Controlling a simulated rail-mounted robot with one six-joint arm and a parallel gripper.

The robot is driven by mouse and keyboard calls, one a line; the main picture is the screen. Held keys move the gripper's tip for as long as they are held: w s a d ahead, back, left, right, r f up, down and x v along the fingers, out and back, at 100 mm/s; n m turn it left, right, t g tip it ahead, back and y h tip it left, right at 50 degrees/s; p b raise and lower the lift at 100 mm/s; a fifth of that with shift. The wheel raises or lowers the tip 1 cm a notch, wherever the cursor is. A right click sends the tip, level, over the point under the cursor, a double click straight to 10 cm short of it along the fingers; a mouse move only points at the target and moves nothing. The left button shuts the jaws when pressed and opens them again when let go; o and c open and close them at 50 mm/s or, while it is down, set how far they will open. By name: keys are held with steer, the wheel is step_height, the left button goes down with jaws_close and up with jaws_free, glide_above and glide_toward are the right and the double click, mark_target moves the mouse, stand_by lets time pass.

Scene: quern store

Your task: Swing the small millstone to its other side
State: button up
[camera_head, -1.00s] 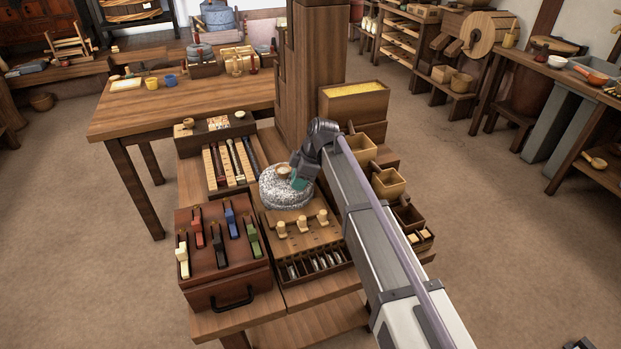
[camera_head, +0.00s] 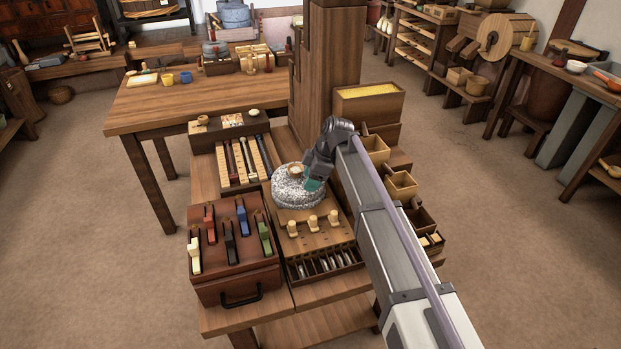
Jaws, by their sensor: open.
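The small millstone (camera_head: 292,194) is a speckled grey round stone on the wooden bench, with a light wooden piece (camera_head: 295,171) at the middle of its top. My gripper (camera_head: 313,185) is at the right side of the stone, its teal tip close against the stone's upper right edge. The gripper is open. From this angle I cannot tell whether it touches the stone. My arm hides part of the bench to the right of the stone.
A board with several wooden pegs (camera_head: 313,222) lies in front of the stone. A reddish case with coloured handles (camera_head: 232,250) is at front left. Small wooden boxes (camera_head: 401,186) stand to the right, and a tall wooden post (camera_head: 328,70) rises behind.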

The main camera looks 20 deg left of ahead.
steer(key=p+v, duration=0.8)
steer(key=v, duration=0.2)
steer(key=s+d+r+m+h+p, duration=0.1)
steer(key=s+d+m+p, duration=0.1)
steer(key=s+d+m, duration=0.5)
steer(key=s+d+r+m+t+h+p, duration=0.1)
steer(key=s+d+m, duration=0.6)
steer(key=d, duration=1.1)
steer(key=s+d+r+m+h+p, duration=0.2)
steer(key=s+d+m, duration=0.5)
steer(key=d, duration=0.6)
steer(key=shift+s+r+m+p, duration=0.4)
steer(key=shift+r+p, duration=0.15)
steer(key=shift+p, duration=0.35)
